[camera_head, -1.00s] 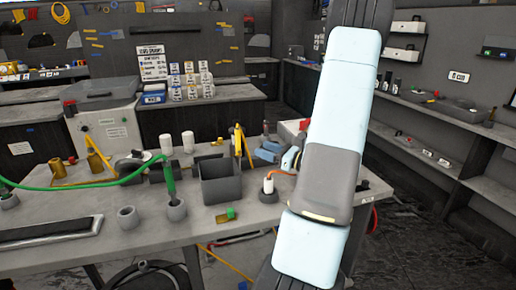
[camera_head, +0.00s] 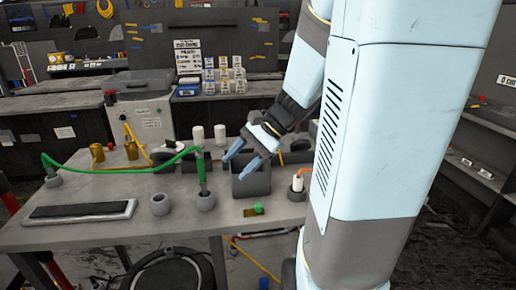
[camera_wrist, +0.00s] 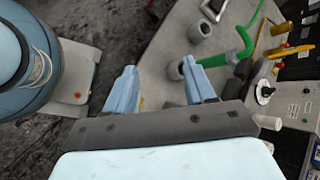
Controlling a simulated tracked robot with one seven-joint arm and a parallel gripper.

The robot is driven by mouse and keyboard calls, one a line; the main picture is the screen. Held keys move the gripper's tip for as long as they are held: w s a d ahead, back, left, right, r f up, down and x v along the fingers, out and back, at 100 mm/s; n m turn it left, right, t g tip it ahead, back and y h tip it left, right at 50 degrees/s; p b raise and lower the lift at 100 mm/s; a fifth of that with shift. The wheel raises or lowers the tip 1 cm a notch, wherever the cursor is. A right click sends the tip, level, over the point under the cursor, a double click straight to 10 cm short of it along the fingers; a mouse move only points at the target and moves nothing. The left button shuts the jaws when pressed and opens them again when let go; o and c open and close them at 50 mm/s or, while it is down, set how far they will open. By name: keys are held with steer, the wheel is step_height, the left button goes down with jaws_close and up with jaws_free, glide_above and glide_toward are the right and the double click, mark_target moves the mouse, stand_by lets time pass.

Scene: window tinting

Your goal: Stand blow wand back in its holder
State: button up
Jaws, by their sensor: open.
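A green wand (camera_head: 202,169) with a green hose stands upright in a grey round cup (camera_head: 205,201) on the bench; I take it to be the blow wand. In the wrist view the wand (camera_wrist: 218,60) shows beyond the right finger, which partly hides its cup (camera_wrist: 175,71). A second grey cup (camera_head: 160,204), to the left, looks empty and also shows in the wrist view (camera_wrist: 199,31). My gripper (camera_head: 236,167) is open and empty, just right of the wand, over the dark bin. It also shows in the wrist view (camera_wrist: 158,72), apart from the wand.
The dark open bin (camera_head: 251,184) stands right of the wand. A white bottle-like tool (camera_head: 297,183) with an orange cord stands in another cup. A black flat tray (camera_head: 82,210) lies left. A green-and-yellow piece (camera_head: 253,210) lies near the front edge. The green hose (camera_head: 110,170) arches leftward.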

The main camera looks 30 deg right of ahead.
steer(key=s+r+n+t+h, duration=0.3)
steer(key=s+r+n+h, duration=0.5)
steer(key=n, duration=0.3)
steer(key=shift+s+n, duration=0.3)
steer(key=shift+s, duration=0.5)
steer(key=shift+r+t+h, duration=0.2)
steer(key=shift+t+h, duration=0.1)
steer(key=shift+c, duration=1.1)
